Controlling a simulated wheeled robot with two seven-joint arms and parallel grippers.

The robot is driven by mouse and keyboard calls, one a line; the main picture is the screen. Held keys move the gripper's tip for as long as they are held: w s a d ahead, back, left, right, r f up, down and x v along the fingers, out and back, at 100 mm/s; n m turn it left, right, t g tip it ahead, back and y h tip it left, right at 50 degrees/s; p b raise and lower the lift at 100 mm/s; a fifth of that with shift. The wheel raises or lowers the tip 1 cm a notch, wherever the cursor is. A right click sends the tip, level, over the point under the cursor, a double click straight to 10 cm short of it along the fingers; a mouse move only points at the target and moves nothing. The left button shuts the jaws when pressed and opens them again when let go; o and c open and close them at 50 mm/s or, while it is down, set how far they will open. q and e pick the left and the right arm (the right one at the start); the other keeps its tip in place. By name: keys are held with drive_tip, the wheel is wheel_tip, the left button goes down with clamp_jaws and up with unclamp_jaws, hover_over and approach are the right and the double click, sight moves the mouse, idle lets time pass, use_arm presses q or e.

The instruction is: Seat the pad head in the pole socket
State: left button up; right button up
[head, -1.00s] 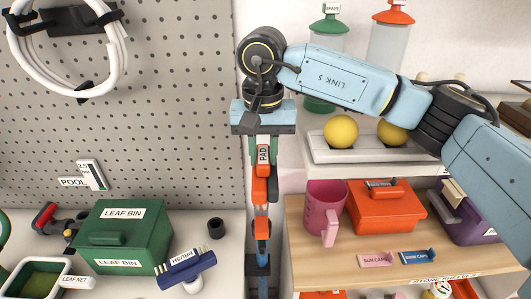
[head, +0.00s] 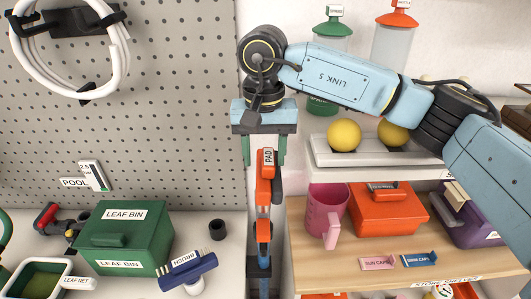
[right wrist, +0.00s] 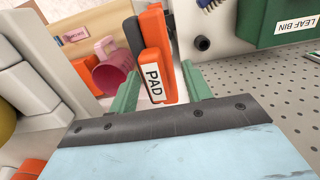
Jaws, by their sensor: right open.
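The orange pad head (head: 265,190), with a white PAD label and a dark part at its side, stands upright below my right gripper. Below it in the head view are another orange piece (head: 263,231) and a blue pole (head: 264,268) in line with it. I cannot tell from here how deep the pad head sits in the socket. My right gripper (head: 264,152) is open, its green fingers apart on either side of the pad head's top. In the right wrist view the pad head (right wrist: 152,52) shows between the spread fingers (right wrist: 162,88). My left gripper is out of view.
A green leaf bin (head: 125,240) and a blue brush (head: 188,270) are on the counter to the left. A pink mug (head: 325,210) and an orange box (head: 388,212) stand on the wooden shelf close on the right. A pegboard (head: 170,100) is behind on the left.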

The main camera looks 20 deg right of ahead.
drive_tip(key=shift+s+a+f, duration=0.15)
drive_tip(key=shift+a+f, duration=0.05)
drive_tip(key=shift+f, duration=0.3)
drive_tip(key=shift+w+r+p, duration=0.25)
drive_tip(key=shift+r+p, duration=0.25)
drive_tip(key=shift+r, duration=0.15)
drive_tip(key=shift+w+d+r+p, duration=0.1)
drive_tip(key=shift+w+r+p, duration=0.3)
drive_tip(key=shift+r, duration=0.35)
drive_tip(key=shift+w+d+r+p, duration=0.1)
drive_tip(key=shift+w+r+p, duration=0.15)
drive_tip(key=shift+r+p, duration=0.35)
drive_tip(key=shift+s+r, duration=0.15)
drive_tip(key=shift+r, duration=0.2)
